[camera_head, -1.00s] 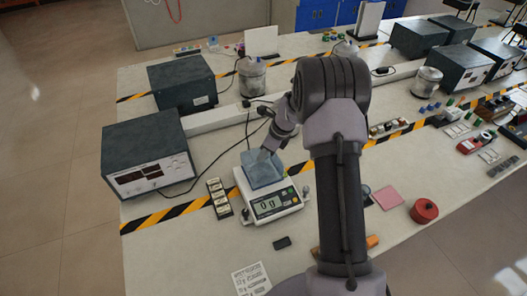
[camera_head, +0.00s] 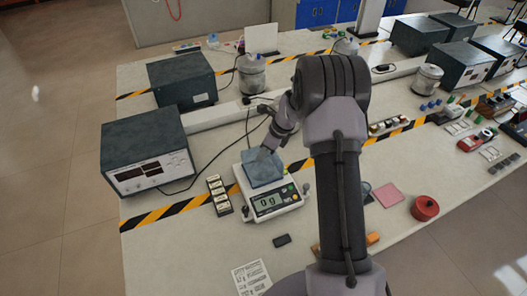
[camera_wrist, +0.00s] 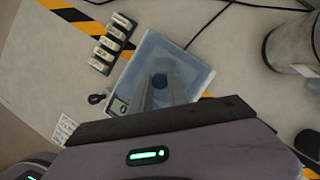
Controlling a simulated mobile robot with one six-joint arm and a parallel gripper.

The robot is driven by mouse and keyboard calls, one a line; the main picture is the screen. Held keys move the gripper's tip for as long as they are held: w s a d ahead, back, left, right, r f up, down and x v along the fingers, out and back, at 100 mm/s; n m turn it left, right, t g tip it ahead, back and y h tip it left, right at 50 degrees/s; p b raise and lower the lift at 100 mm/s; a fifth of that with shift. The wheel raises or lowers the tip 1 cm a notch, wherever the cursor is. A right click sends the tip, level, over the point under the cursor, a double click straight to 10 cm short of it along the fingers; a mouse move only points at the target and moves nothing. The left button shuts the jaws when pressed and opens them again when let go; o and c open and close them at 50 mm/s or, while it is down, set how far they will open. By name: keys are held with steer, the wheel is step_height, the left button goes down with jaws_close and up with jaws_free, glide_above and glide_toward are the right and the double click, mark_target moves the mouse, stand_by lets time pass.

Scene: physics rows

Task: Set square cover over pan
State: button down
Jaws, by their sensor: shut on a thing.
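The square cover (camera_head: 256,173) is a translucent blue box with a dark blue knob (camera_wrist: 160,80) on top. It sits over the pan area of a white balance (camera_head: 276,205), whose display seems to show zeros. The cover also shows in the wrist view (camera_wrist: 196,72), looking roughly square with the balance. My gripper (camera_head: 267,152) comes down from above and is shut on the cover at its knob. The pan is hidden under the cover, and I cannot tell whether the cover rests fully on the balance.
A strip of labelled blocks (camera_head: 219,195) lies left of the balance. Two dark instrument boxes, one in front (camera_head: 148,150) and one behind (camera_head: 182,83), stand further left. A metal canister (camera_head: 251,75) is behind.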

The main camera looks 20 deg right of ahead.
steer(key=shift+f, duration=0.1)
steer(key=c, duration=1.2)
jaws_free()
steer(key=o, duration=1.2)
step_height(320, 180, up, 8)
steer(key=p, duration=0.6)
